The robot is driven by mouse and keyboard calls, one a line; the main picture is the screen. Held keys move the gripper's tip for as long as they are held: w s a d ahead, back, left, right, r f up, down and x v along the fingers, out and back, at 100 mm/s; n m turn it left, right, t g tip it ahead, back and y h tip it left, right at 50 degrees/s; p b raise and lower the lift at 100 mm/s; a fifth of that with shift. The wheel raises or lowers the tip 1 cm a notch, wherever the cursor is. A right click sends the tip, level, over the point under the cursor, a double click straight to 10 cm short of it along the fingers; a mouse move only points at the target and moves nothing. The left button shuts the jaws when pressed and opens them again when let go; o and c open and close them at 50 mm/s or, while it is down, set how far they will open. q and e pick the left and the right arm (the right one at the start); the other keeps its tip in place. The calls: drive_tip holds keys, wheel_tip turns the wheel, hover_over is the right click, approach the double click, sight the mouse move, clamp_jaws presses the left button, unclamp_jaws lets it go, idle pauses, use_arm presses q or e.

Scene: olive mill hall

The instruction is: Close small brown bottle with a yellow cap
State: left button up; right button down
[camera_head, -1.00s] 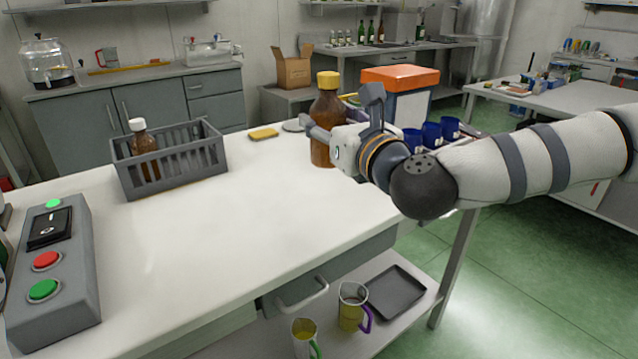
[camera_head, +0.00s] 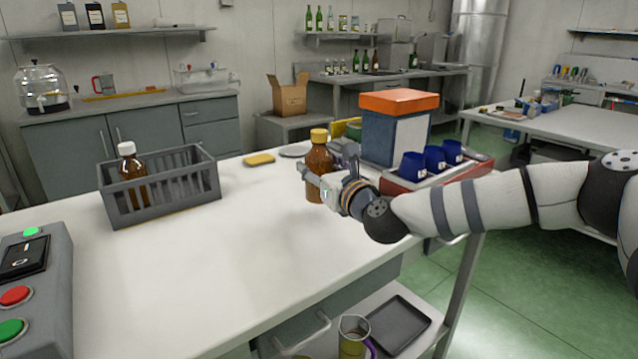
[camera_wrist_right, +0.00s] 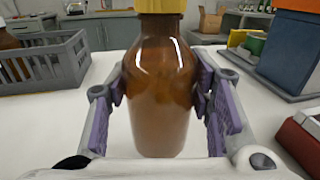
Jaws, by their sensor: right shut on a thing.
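The small brown bottle (camera_head: 318,163) stands upright on the white table, towards its back right. Its yellow cap (camera_head: 319,135) sits on top of the neck; how tightly cannot be told. My right gripper (camera_head: 322,184) is shut on the bottle's body, below the cap. In the right wrist view the brown bottle (camera_wrist_right: 160,85) is held between the purple-padded fingers, one on each side. The lower edge of the yellow cap (camera_wrist_right: 161,5) shows at the top of that view. My left gripper is not in view.
A grey crate (camera_head: 160,205) holding a white-capped brown bottle (camera_head: 130,175) stands left. A yellow sponge (camera_head: 259,159) lies behind. An orange-lidded box (camera_head: 397,130) and blue cups (camera_head: 435,158) on a red tray stand right. A button panel (camera_head: 55,265) is front left. The table's middle is clear.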

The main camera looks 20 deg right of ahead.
drive_tip(key=f, duration=0.3)
drive_tip(key=shift+w+f, duration=0.3)
drive_tip(key=shift+f, duration=0.1)
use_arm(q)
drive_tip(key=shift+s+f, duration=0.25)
use_arm(e)
drive_tip(key=shift+r, duration=0.15)
drive_tip(key=shift+f+b, duration=0.35)
drive_tip(key=c, duration=0.8)
unclamp_jaws()
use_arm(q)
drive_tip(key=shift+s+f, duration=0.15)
use_arm(e)
drive_tip(key=shift+o, duration=0.2)
drive_tip(key=shift+r, duration=0.15)
